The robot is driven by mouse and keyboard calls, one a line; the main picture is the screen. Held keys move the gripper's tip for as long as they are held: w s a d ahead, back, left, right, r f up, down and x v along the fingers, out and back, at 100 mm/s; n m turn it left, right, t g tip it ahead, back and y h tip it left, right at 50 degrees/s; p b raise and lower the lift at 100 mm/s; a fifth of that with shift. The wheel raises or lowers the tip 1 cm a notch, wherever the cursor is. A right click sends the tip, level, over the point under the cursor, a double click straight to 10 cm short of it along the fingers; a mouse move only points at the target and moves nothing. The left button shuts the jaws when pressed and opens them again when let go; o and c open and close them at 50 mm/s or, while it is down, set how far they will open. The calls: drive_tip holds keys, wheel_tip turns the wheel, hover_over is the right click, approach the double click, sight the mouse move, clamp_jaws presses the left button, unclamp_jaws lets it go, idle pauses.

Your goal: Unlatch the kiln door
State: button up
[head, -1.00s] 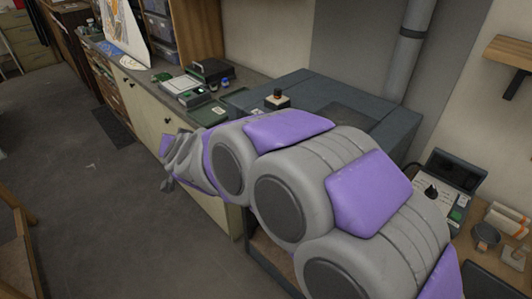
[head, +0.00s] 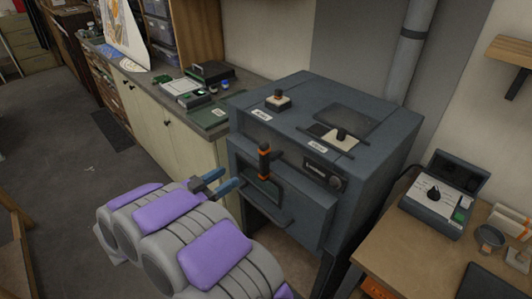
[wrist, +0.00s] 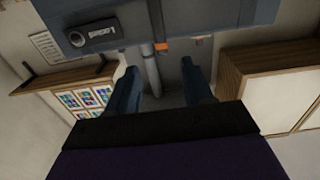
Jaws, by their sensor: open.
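The dark grey kiln (head: 385,135) stands right of centre in the head view, its front door (head: 308,208) closed. An upright latch handle (head: 264,163) with orange bands is on the left of the door front, above a bar handle (head: 272,218). My gripper (head: 229,178) is open and empty, just left of the latch handle and apart from it. In the wrist view, my gripper (wrist: 160,88) shows two spread blue-grey fingers. Beyond them are part of the kiln front (wrist: 215,14) and the latch's orange band (wrist: 162,46).
A counter (head: 165,85) with small items runs along the left wall. A wooden table (head: 415,250) with a control box (head: 440,205) stands at the right.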

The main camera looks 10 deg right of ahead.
sight(260, 156)
drive_tip(key=b+x, duration=0.3)
drive_tip(key=x, duration=1.4)
clamp_jaws()
